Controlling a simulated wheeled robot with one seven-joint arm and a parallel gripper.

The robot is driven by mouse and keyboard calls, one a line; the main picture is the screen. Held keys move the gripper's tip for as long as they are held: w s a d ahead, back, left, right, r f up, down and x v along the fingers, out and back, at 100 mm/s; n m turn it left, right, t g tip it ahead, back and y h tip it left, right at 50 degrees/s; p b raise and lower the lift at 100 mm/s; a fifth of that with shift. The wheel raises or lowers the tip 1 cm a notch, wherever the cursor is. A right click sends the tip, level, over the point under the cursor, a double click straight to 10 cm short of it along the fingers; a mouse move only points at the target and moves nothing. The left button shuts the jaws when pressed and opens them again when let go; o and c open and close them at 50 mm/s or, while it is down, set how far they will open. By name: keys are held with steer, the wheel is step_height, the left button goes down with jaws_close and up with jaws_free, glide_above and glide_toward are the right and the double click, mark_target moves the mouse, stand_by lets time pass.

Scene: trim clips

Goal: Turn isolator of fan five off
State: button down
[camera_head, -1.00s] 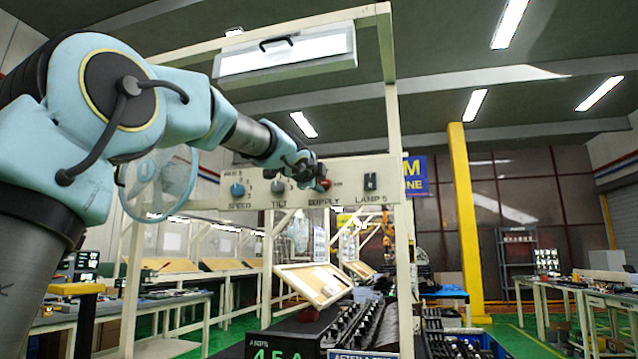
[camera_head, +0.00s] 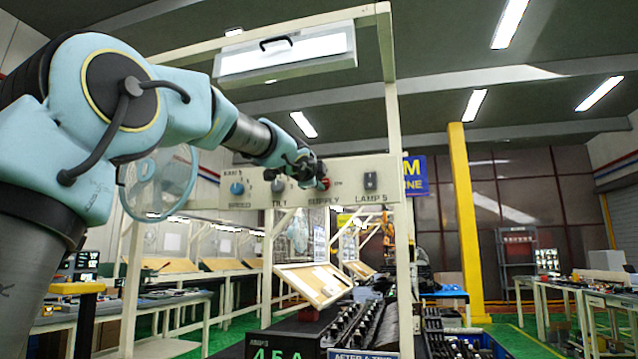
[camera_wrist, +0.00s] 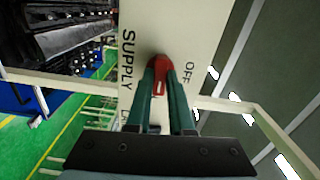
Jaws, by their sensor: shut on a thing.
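The isolator is a red knob (camera_wrist: 158,61) above the word SUPPLY on the cream control panel (camera_head: 348,170). In the wrist view SUPPLY reads on its left side and OFF on its right; the ON mark is largely hidden by my fingers. My gripper (camera_wrist: 159,72) is shut on the red knob, one green finger on each side. In the head view my gripper (camera_head: 314,175) covers most of the knob, with a little red (camera_head: 325,184) showing beside ON. The knob's exact angle is hard to tell.
The panel also carries a blue SPEED knob (camera_head: 237,188), a grey TILT knob (camera_head: 278,186) and a dark LAMP 5 switch (camera_head: 371,181). A fan (camera_head: 160,190) stands at left behind my arm. A frame post (camera_head: 391,110) rises behind the panel's right end.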

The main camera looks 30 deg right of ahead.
steer(key=shift+f+n+b, duration=0.1)
steer(key=shift+n+b, duration=2.8)
steer(key=shift+n, duration=5.5)
steer(key=c, duration=0.8)
jaws_free()
steer(key=b+v, duration=0.3)
steer(key=v, duration=0.7)
steer(key=shift+s+a+b, duration=0.3)
steer(key=shift+b, duration=0.1)
